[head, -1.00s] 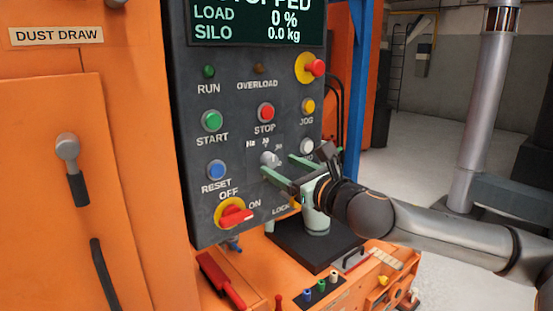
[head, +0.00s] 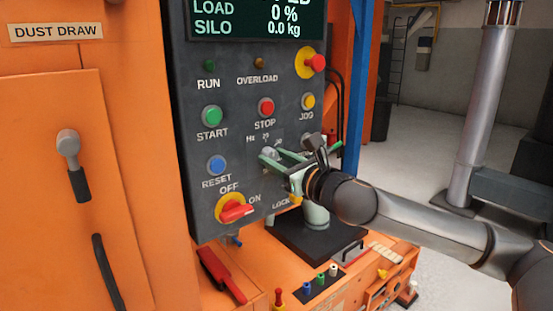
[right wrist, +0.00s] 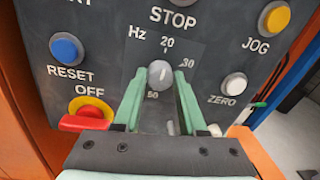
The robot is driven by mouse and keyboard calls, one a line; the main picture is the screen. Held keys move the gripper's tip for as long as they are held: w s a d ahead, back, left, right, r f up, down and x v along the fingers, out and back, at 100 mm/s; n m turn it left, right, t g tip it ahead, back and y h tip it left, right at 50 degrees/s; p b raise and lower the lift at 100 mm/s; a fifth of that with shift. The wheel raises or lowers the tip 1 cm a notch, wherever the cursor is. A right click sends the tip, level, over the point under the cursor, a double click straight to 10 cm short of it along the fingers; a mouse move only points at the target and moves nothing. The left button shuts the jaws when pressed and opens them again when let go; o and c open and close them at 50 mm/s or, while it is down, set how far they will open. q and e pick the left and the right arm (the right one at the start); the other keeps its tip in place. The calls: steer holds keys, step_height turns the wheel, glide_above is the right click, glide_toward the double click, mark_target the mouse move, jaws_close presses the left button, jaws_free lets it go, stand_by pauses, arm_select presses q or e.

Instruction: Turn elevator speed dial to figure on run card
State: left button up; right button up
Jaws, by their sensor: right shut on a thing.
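The speed dial (right wrist: 160,75) is a grey knob on the dark control panel, under the STOP button, with a printed Hz scale. In the right wrist view 20 reads above it, 30 to its upper right and 50 below. I cannot tell its exact setting. My right gripper (head: 271,154) reaches the panel from the right, its green fingers shut on the dial's sides; they also show in the right wrist view (right wrist: 160,80). In the head view the fingers partly hide the dial and scale. My left gripper is not in view. I cannot make out a run card.
The STOP button (head: 266,107), blue RESET button (head: 217,165), ZERO button (right wrist: 234,84) and red-yellow OFF/ON switch (head: 234,208) surround the dial. The display (head: 257,18) above reads load 0 % and silo 0.0 kg. An orange ledge with tools lies below.

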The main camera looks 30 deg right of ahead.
jaws_close()
